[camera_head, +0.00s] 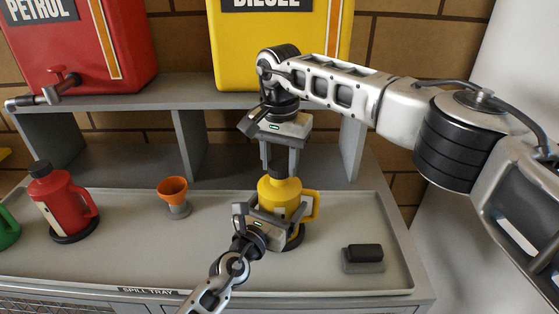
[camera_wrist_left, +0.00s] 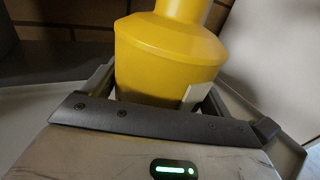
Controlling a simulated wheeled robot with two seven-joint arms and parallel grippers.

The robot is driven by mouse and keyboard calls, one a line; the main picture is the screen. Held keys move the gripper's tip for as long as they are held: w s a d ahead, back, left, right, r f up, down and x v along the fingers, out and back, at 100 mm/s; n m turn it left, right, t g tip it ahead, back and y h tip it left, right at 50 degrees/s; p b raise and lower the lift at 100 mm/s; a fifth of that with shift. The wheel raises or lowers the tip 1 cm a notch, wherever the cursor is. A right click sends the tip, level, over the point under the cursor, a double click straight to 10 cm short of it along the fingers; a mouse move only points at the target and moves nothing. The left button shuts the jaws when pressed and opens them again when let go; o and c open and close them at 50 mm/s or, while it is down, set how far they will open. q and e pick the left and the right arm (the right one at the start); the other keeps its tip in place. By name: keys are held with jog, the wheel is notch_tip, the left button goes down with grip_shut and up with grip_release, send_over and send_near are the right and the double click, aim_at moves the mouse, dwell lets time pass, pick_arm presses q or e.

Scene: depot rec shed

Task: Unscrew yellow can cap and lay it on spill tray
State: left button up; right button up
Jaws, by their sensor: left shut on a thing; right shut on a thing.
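The yellow can (camera_head: 279,194) stands upright on the right half of the grey spill tray (camera_head: 130,250), with its handle to the right. My left gripper (camera_head: 267,212) is shut on the can's body from the front. In the left wrist view the yellow can (camera_wrist_left: 165,62) fills the space between that gripper's fingers, and its top is cut off. My right gripper (camera_head: 279,165) points straight down over the can's neck, shut on the dark cap (camera_head: 279,160). The cap is mostly hidden between the fingers, and I cannot tell whether it is loose from the neck.
A red can (camera_head: 60,198) and part of a green can (camera_head: 7,232) stand at the tray's left. An orange funnel (camera_head: 173,189) is left of the yellow can, a black-topped block (camera_head: 364,255) right. A shelf (camera_head: 150,92) with red and yellow tanks is behind. The tray's left-centre is bare.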

aim_at(280, 165)
jog(key=shift+r, duration=1)
jog(key=shift+r, duration=2)
pick_arm(q)
jog(key=o, duration=1.8)
jog(key=shift+c, duration=0.2)
